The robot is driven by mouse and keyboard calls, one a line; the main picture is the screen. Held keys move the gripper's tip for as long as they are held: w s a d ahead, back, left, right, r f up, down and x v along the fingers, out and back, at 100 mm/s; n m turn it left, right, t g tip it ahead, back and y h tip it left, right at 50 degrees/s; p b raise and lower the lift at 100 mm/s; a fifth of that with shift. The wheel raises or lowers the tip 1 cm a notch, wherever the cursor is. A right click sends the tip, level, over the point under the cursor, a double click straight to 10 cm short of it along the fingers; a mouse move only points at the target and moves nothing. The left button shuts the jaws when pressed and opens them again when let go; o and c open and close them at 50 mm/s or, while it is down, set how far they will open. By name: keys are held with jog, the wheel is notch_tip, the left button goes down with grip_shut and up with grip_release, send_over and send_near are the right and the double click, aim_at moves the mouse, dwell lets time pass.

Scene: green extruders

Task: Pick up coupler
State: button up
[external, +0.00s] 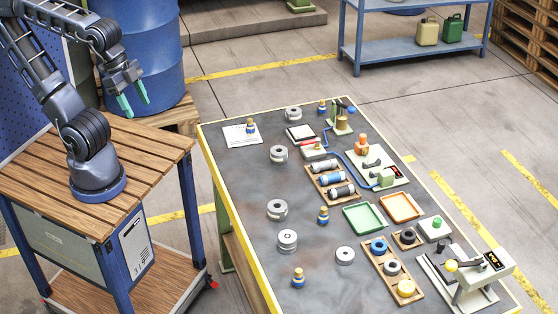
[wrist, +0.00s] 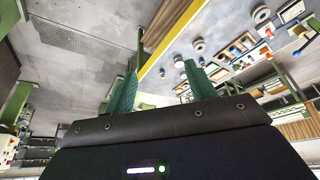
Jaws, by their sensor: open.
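Several grey round metal parts stand apart on the dark table (external: 240,190). They include a notched one at the back (external: 293,114), one below it (external: 279,154), one mid-table (external: 277,209), a stepped one (external: 287,240) and a smaller one (external: 345,255). I cannot tell which is the coupler. My gripper (external: 134,101) has green fingers, open and empty, high above the wooden cart and left of the table. In the wrist view, my gripper (wrist: 160,72) shows spread fingers with nothing between them; some grey parts (wrist: 262,14) appear small beyond.
Small blue-and-brass pieces (external: 323,215) stand among the grey parts. Green (external: 364,218) and orange (external: 402,207) trays, wooden racks (external: 333,183) and a lever press (external: 468,275) fill the table's right side. A blue barrel (external: 150,50) is behind my arm.

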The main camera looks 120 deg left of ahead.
jog(key=w+a+r+g, duration=0.1)
jog(key=w+a+r, duration=0.15)
jog(key=w, duration=1.05)
jog(key=m+g, duration=0.3)
jog(key=g, duration=0.1)
send_over(324, 208)
jog(key=f, duration=2.9)
jog(key=shift+d+f, duration=0.2)
jog(key=shift+f, duration=0.15)
jog(key=shift+a+f, duration=0.1)
jog(key=shift+f, duration=5.5)
jog(key=c, duration=1.2)
jog(key=shift+o, duration=0.2)
jog(key=shift+w+r, duration=0.1)
jog(key=shift+r, duration=0.05)
